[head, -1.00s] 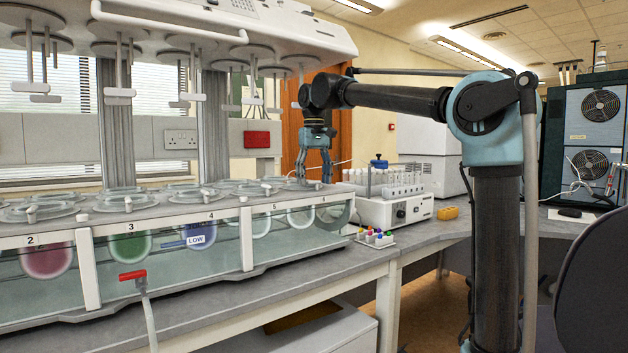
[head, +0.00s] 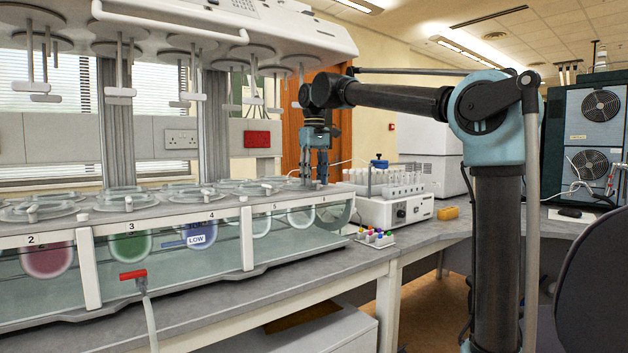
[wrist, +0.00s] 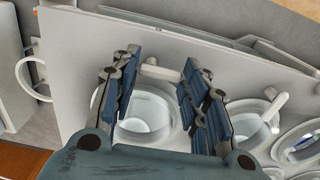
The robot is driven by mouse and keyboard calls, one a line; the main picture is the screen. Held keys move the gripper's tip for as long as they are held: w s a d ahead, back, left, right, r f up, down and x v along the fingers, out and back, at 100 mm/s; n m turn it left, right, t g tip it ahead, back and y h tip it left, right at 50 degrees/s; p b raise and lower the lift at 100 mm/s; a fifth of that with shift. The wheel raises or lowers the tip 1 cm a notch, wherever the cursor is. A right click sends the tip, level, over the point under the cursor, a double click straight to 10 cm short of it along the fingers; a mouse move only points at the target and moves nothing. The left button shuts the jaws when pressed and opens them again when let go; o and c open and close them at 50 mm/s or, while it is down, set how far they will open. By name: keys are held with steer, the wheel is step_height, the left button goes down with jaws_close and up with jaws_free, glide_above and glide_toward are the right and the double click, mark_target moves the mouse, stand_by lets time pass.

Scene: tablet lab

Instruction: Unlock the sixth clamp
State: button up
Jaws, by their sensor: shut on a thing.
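My gripper (head: 314,180) reaches down over the right end of the dissolution bath, at the vessel by the number 6. In the wrist view its two blue-padded fingers (wrist: 158,66) stand either side of the sixth clamp (wrist: 165,72), a short white lever, and are shut on it. The clamp lies at the rim of the round glass vessel (wrist: 145,112), on the white top plate. In the head view the fingers mostly hide this clamp. The fifth clamp (wrist: 274,104) shows to the right in the wrist view, apart from my gripper.
The lidded vessels of the bath (head: 130,203) run to the left. Paddle shafts and discs (head: 188,62) hang above them. A white instrument with a tube rack (head: 400,205) stands close to the right. A white hose loop (wrist: 30,80) lies left in the wrist view.

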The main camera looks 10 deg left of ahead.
steer(key=shift+d, duration=0.1)
steer(key=o, duration=1.1)
steer(key=shift+w, duration=0.1)
steer(key=shift+r, duration=0.1)
steer(key=shift+r, duration=3.65)
